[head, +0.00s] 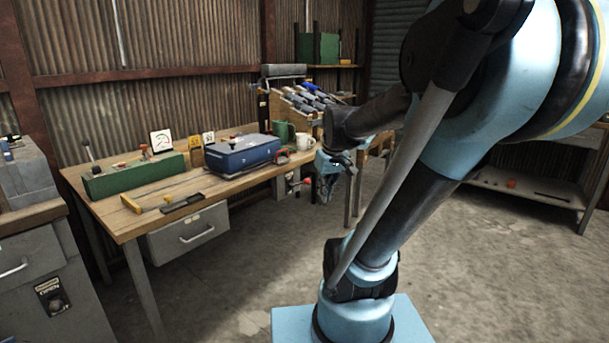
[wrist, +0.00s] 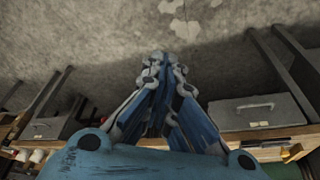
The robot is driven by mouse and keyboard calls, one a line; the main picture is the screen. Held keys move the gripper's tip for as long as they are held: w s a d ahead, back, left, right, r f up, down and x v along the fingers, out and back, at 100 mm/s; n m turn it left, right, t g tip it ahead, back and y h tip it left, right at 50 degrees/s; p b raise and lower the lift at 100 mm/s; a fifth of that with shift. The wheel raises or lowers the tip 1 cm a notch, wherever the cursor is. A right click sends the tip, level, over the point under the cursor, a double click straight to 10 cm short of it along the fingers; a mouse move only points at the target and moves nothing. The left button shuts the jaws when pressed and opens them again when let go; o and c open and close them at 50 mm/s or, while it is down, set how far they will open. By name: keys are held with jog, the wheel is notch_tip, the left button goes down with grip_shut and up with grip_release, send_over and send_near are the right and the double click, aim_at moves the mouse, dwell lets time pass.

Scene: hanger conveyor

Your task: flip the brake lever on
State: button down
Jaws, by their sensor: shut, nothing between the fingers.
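A long green box (head: 135,177) lies on the left part of the wooden workbench. A lever with a dark knob (head: 88,155) rises at its left end, and a shorter orange-red knob (head: 145,149) shows near its right end. I cannot tell which of these, if either, is the brake lever, nor read any label there. My gripper (head: 324,193) hangs fingers down off the right front edge of the bench, apart from the green box. In the wrist view the blue fingers (wrist: 160,62) are together and empty, over bare floor.
The workbench (head: 120,222) also carries a blue case (head: 240,155), green and white mugs, number cards, a hammer and other hand tools. A drawer (head: 190,232) hangs under it. A grey cabinet (head: 50,285) stands at left. Concrete floor is open in front.

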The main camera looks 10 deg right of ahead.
jog(key=w+r+n+t+y, duration=0.1)
jog(key=w+n, duration=0.5)
jog(key=w, duration=3.4)
jog(key=shift+w+r+n+t+y, duration=0.2)
jog(key=shift+w+n+t+y, duration=0.2)
jog(key=shift+t+y, duration=0.15)
jog(key=shift+d+f, duration=0.1)
jog(key=x, duration=0.4)
jog(key=s+d+x, duration=0.1)
jog(key=x, duration=0.3)
jog(key=d+f+x, duration=0.1)
jog(key=x, duration=0.3)
jog(key=shift+s+f, duration=0.1)
jog(key=shift+f, duration=0.35)
